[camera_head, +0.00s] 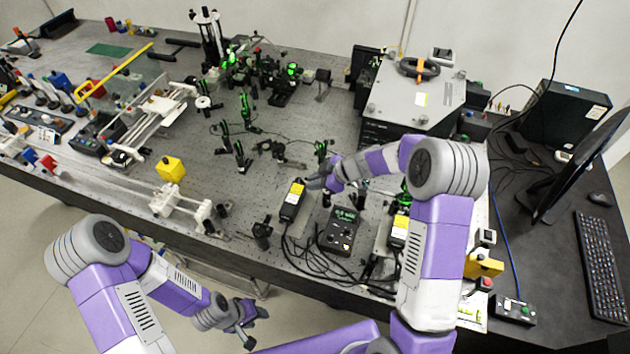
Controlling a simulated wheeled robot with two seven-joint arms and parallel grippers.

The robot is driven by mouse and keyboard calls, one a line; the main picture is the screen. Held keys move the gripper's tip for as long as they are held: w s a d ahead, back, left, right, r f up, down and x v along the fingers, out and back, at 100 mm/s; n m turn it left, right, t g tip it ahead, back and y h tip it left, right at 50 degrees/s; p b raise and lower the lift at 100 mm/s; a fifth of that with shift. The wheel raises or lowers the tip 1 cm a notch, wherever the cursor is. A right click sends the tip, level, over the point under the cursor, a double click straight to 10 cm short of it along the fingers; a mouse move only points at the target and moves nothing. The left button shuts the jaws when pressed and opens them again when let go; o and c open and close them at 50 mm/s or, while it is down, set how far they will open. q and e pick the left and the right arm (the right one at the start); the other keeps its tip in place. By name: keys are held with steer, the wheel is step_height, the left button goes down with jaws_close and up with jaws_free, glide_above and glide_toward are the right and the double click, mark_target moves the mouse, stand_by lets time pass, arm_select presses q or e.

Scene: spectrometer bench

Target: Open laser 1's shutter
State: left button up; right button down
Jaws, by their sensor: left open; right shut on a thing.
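A black box-shaped laser with a yellow label (293,200) lies on the bench near its front edge. A second black unit with a yellow label (398,230) lies further right, partly behind my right arm. I cannot read which is laser 1. My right gripper (312,183) reaches in from the right and is shut at the far end of the first laser, on a small part there that looks like its shutter. The fingers hide this part, so its position does not show. My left gripper (247,318) is open and empty, low in front of the bench and away from the lasers.
A black controller with a green display (340,231) stands between the two labelled units, with cables around it. Optic mounts with green glow (243,155) stand behind. A yellow cube (170,168) stands to the left. A monitor (578,165) and keyboard (601,265) are at right.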

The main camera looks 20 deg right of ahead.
steer(key=shift+d+f+b, duration=0.1)
steer(key=shift+f+b, duration=0.2)
steer(key=shift+b, duration=0.25)
steer(key=y+b, duration=0.1)
steer(key=f+t+y+b, duration=0.1)
steer(key=b, duration=0.1)
steer(key=shift+s+d+t, duration=0.2)
steer(key=shift+d+t, duration=0.05)
steer(key=shift+t, duration=0.05)
steer(key=shift+r+t+y+b, duration=0.15)
steer(key=shift+t+y+b, duration=0.15)
steer(key=shift+y+b, duration=0.25)
steer(key=c, duration=1.1)
jaws_free()
steer(key=shift+r, duration=0.15)
step_height(320, 180, up, 10)
steer(key=shift+f+p, duration=0.1)
steer(key=shift+p, duration=0.85)
